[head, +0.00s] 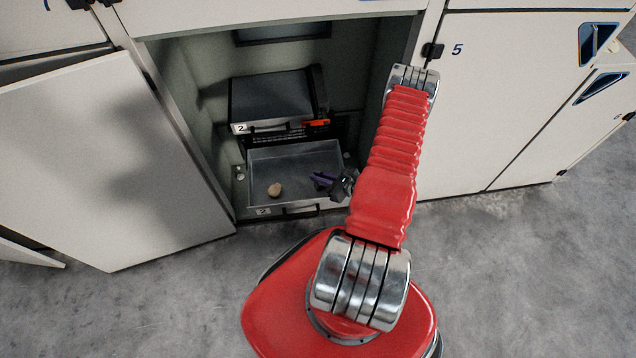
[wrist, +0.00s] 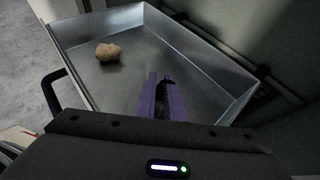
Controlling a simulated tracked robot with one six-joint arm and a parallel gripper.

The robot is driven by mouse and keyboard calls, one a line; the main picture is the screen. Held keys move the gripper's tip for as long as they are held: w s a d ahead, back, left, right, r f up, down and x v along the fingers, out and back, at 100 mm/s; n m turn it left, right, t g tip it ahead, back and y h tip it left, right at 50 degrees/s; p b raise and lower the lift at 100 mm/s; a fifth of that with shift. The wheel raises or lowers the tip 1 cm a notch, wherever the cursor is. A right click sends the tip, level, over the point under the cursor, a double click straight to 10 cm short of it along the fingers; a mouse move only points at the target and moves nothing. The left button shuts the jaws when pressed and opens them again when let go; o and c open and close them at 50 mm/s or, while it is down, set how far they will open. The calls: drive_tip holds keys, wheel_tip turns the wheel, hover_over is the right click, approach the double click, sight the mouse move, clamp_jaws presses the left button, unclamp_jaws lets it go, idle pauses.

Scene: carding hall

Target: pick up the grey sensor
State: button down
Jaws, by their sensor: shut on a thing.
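My gripper (head: 322,180) has purple fingers and reaches into the right part of an open metal drawer (head: 268,156). In the wrist view the fingers (wrist: 162,88) are close together over the drawer floor. They are shut on a small dark grey piece (wrist: 169,86), which I take for the grey sensor. The fingers hide most of it, so its shape is unclear. In the head view I cannot make it out. I cannot tell whether it touches the drawer floor.
A tan lump (head: 274,190) lies in the drawer, left of my gripper; it also shows in the wrist view (wrist: 108,51). The cabinet door (head: 110,160) stands open at left.

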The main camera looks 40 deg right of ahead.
drive_tip(key=shift+r, duration=5)
